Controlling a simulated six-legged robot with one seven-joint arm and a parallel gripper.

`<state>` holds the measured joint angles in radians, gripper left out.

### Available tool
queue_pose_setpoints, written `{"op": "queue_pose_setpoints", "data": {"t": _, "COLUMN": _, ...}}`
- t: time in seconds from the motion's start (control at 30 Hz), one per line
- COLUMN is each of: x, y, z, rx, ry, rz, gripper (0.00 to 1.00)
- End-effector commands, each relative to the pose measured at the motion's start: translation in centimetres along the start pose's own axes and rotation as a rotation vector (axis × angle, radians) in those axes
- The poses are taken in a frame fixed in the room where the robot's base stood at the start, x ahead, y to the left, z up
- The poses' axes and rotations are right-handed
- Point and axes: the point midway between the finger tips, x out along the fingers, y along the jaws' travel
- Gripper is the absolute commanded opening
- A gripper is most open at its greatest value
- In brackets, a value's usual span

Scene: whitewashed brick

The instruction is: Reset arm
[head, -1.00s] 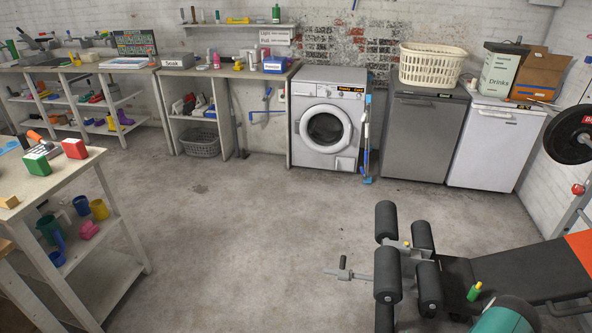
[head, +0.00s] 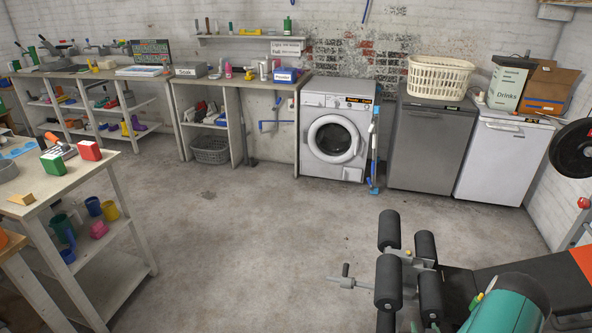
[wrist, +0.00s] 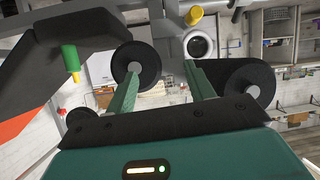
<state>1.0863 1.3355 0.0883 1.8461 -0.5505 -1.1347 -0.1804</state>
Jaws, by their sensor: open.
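My gripper (wrist: 160,72) is open in the wrist view, with its two green fingers apart and nothing between them. The teal part of my arm (head: 512,302) shows at the bottom right of the head view, over the weight bench (head: 455,284). The wrist view looks out past the bench's black rollers (wrist: 245,82), which appear close beyond the fingers; whether they touch, I cannot tell. A green item with a yellow end (wrist: 71,60) shows left of the fingers. In the head view my arm mostly hides it.
A worktable (head: 62,182) with small blocks stands at left. A washing machine (head: 336,138), a grey cabinet (head: 428,145) and a white cabinet (head: 502,160) line the back wall. A barbell plate (head: 574,148) is at right. The middle floor is clear.

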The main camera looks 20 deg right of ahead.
Motion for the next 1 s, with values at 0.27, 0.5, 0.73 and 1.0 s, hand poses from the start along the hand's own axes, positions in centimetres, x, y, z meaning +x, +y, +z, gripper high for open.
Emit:
{"op": "queue_pose_setpoints", "data": {"t": 0.27, "x": 1.1, "y": -2.0, "z": -10.9, "rx": -0.109, "ry": -0.102, "rz": -0.040, "gripper": 0.53}}
{"op": "queue_pose_setpoints", "data": {"t": 0.5, "x": -0.7, "y": -5.9, "z": -20.6, "rx": -0.183, "ry": -0.193, "rz": -0.060, "gripper": 0.53}}
{"op": "queue_pose_setpoints", "data": {"t": 0.73, "x": -4.7, "y": -10.7, "z": -28.8, "rx": -0.229, "ry": -0.268, "rz": -0.072, "gripper": 0.53}}
{"op": "queue_pose_setpoints", "data": {"t": 1.0, "x": -12.3, "y": -16.9, "z": -36.2, "rx": -0.254, "ry": -0.345, "rz": -0.093, "gripper": 0.53}}
